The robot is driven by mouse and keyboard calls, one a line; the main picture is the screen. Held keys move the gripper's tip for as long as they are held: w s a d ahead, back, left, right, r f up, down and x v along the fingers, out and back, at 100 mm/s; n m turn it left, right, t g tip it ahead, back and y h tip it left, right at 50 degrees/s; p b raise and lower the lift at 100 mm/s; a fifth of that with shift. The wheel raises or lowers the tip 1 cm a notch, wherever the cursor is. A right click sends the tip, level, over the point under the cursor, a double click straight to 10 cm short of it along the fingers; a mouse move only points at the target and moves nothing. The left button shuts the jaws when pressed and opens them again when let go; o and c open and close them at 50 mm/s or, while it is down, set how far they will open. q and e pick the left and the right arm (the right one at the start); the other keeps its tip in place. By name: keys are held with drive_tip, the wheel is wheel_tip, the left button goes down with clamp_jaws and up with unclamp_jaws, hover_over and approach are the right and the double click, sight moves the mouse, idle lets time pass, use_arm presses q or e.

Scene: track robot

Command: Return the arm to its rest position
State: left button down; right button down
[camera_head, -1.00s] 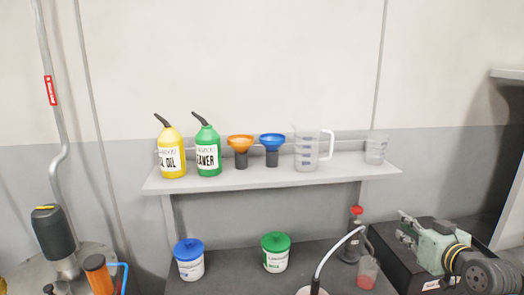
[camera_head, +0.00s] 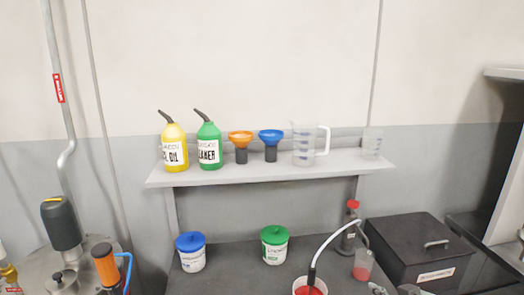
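Only small grey-green parts of my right gripper (camera_head: 394,290) show at the bottom edge in the head view, just below the black box (camera_head: 418,250). Most of it is cut off by the frame, so I cannot tell whether its fingers are open or shut. No held object shows there. My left gripper is not in view.
A shelf (camera_head: 270,172) holds yellow and green bottles, two funnels, a jug and a beaker. Below stand blue-lidded (camera_head: 191,252) and green-lidded (camera_head: 275,245) tubs, a container with red liquid (camera_head: 310,288), a curved tube and a small beaker (camera_head: 362,265). A drum stands at left.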

drive_tip(key=s+a+f+g, duration=0.2)
drive_tip(key=s+a+f, duration=0.1)
drive_tip(key=s+f, duration=0.3)
drive_tip(key=s+a+f+g, duration=0.2)
drive_tip(key=s+a+f, duration=0.15)
drive_tip(key=s, duration=0.35)
drive_tip(key=s+a+f+g+h, duration=0.1)
drive_tip(key=s+f+g, duration=0.1)
drive_tip(key=s, duration=0.7)
drive_tip(key=s+a+f+g+h, duration=0.1)
drive_tip(key=s+a, duration=0.1)
drive_tip(key=s, duration=0.6)
wheel_tip(320, 180, down, 28)
drive_tip(key=s+g+b, duration=0.1)
drive_tip(key=s+g, duration=0.1)
use_arm(q)
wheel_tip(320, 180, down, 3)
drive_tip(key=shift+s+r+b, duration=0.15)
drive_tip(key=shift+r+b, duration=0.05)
drive_tip(key=shift+b, duration=0.55)
use_arm(e)
drive_tip(key=s+d+f, duration=0.1)
drive_tip(key=s+f, duration=0.7)
drive_tip(key=s+d+f+g, duration=0.1)
drive_tip(key=s+d+f, duration=0.1)
drive_tip(key=s+f, duration=0.7)
drive_tip(key=shift+d, duration=0.25)
